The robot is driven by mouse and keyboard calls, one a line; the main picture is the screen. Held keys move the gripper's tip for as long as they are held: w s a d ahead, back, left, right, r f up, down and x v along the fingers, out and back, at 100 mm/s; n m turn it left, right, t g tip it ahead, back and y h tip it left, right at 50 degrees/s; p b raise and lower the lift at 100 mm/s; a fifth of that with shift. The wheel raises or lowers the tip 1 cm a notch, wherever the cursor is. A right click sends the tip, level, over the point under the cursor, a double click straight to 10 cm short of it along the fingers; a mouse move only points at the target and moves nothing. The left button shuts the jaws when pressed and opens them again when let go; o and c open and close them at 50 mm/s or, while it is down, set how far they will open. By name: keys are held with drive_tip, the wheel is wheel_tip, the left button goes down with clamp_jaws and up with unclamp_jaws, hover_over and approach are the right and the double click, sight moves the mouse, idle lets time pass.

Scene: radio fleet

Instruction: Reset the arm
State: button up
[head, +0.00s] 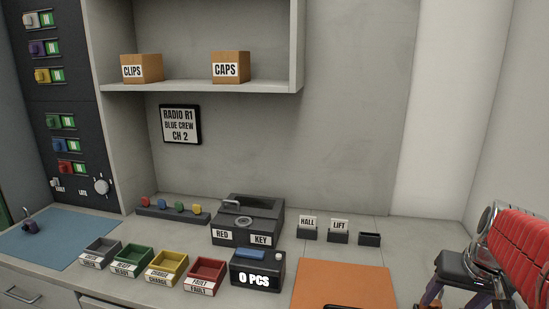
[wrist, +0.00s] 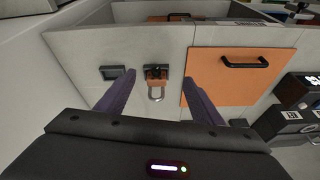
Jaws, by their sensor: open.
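My gripper (head: 453,300) is at the lower right of the head view, beyond the right edge of the orange panel (head: 345,280). Its purple fingers point down. In the wrist view the two fingers of my gripper (wrist: 160,76) are spread apart, with nothing held between them. A small padlock (wrist: 156,83) with an orange body and a grey shackle shows between the fingertips in the picture, beside a dark holder. It looks farther away than the fingers, and I cannot tell the gap. My red-sleeved arm comes in from the right.
Labelled bins (head: 166,269), a counter reading 0 PCS (head: 257,270) and a dark box marked RED KEY (head: 247,220) stand on the bench. HALL (head: 308,229) and LIFT (head: 338,231) holders stand behind the orange panel. A black handle (wrist: 245,63) sits on that panel. The right wall is close.

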drive_tip(key=s+a+n+t, duration=0.1)
drive_tip(key=s+a, duration=0.3)
drive_tip(key=a, duration=0.9)
drive_tip(key=s+a+n+t+y, duration=0.1)
drive_tip(key=s+a+n, duration=0.3)
drive_tip(key=a, duration=0.8)
drive_tip(key=shift+a+r, duration=0.35)
drive_tip(key=shift+r, duration=0.1)
drive_tip(key=shift+d, duration=0.15)
